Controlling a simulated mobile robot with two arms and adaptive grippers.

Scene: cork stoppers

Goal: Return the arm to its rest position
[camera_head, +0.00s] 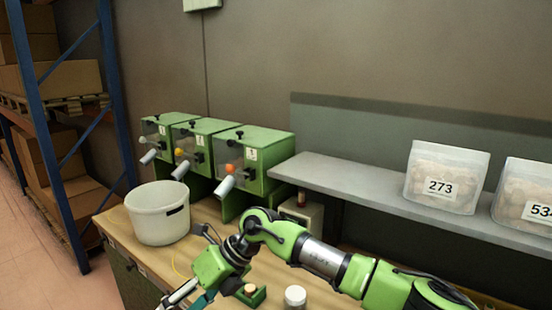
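My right arm comes in from the lower right and reaches left, low over the wooden workbench (125,235). My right gripper (190,298) points down and left at the bottom edge of the picture, in front of the white bucket. Its fingertips are partly cut off by the frame, so I cannot tell if it is open or shut. I see nothing clearly held in it. My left gripper is not in view.
A white bucket (157,218) stands on the bench before three green dispensers (262,145). A small green holder (252,300) with a cork-coloured piece and a white-lidded jar (295,295) are near my arm. Bags (446,172) sit on the grey shelf (345,180).

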